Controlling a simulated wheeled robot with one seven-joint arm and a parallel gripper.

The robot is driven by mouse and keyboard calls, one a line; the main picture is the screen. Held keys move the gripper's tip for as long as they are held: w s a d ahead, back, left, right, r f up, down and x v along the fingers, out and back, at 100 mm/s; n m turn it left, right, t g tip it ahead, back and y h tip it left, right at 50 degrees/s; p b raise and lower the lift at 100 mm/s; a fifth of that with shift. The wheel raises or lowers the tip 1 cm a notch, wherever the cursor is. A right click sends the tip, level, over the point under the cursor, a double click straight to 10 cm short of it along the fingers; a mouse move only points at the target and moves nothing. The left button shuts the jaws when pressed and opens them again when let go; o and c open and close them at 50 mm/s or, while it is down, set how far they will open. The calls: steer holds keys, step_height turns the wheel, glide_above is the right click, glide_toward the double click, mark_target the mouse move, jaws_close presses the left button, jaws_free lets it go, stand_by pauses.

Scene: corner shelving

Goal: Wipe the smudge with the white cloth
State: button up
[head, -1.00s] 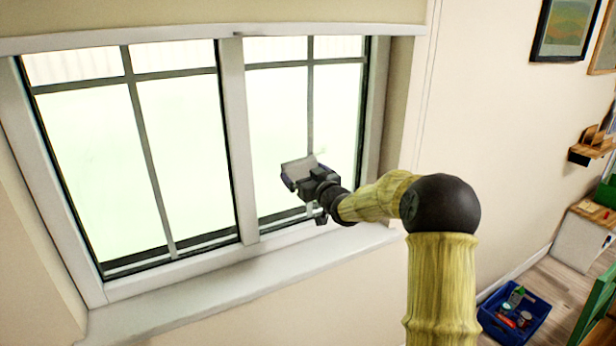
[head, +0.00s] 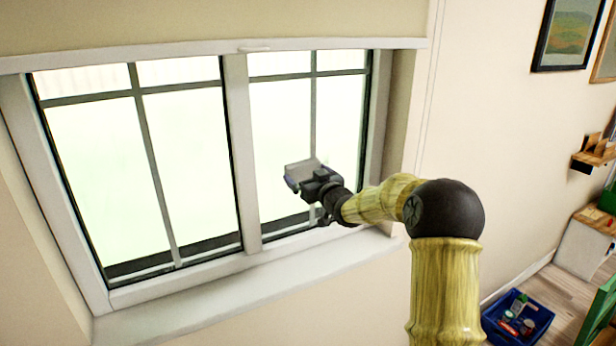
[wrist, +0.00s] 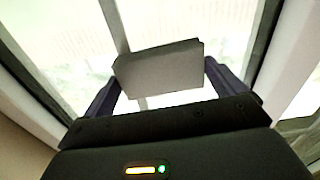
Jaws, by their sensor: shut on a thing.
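My gripper (head: 308,176) is raised in front of the right window pane (head: 278,130) in the head view. It is shut on the white cloth (wrist: 158,70), which looks like a flat, pale grey pad. In the wrist view my gripper's dark fingers (wrist: 160,80) stand at both sides of the cloth. The cloth also shows in the head view (head: 301,167), near the pane; I cannot tell whether it touches the glass. I cannot make out a clear smudge on the bright glass.
A white sill (head: 250,282) runs below the window. A grey upright bar divides the panes (head: 242,150). To the right are a bare wall, framed pictures (head: 567,35), a small wooden shelf (head: 594,155) and a blue crate (head: 516,320) with several items on the floor.

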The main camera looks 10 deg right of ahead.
steer(key=d, duration=0.1)
steer(key=w+d+p, duration=0.1)
steer(key=d, duration=0.1)
steer(key=shift+d+p, duration=0.2)
steer(key=shift+p, duration=0.1)
steer(key=d+p, duration=0.1)
steer(key=w+d+p, duration=0.1)
steer(key=d, duration=0.1)
steer(key=shift+w+d, duration=0.1)
steer(key=shift+d, duration=0.05)
stand_by(0.5)
steer(key=shift+r, duration=0.1)
steer(key=shift+w+d+p, duration=0.3)
steer(key=shift+d+p, duration=0.4)
steer(key=shift+d, duration=0.15)
steer(key=shift+w+d+p, duration=0.25)
steer(key=shift+d+p, duration=0.4)
steer(key=shift+d, duration=0.2)
